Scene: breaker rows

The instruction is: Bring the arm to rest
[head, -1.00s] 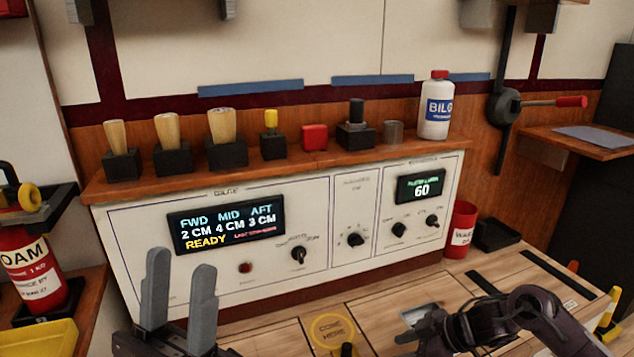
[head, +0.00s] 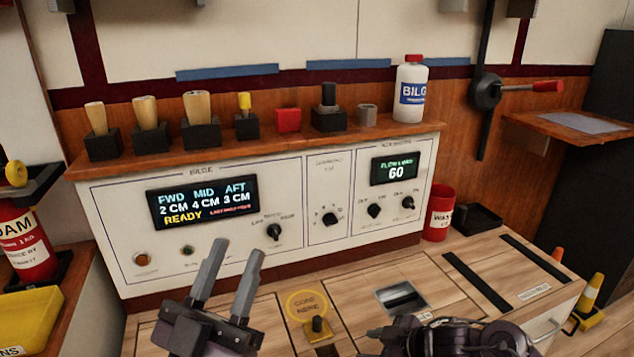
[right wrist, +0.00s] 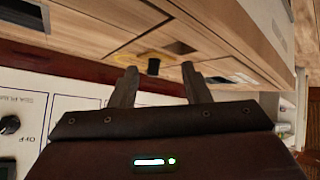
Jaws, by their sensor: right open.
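My left gripper (head: 240,248) stands in front of the lower part of the white control panel, fingers pointing up and tilted right. Its two fingers are apart with nothing between them. My right arm is at the bottom right of the head view, low over the wooden counter; its fingers are not clear there. In the right wrist view my right gripper (right wrist: 158,75) is open and empty. Beyond its fingertips is a small black knob (right wrist: 153,66) on the counter. The knob by the yellow ring also shows in the head view (head: 317,325).
The white panel (head: 300,262) has two lit displays and several dials. Its wooden shelf holds wooden-handled tools, a red block (head: 288,120) and a white bottle (head: 410,93). A red bin (head: 438,215) stands at right. A fire extinguisher (head: 25,240) and yellow tray (head: 25,318) are left.

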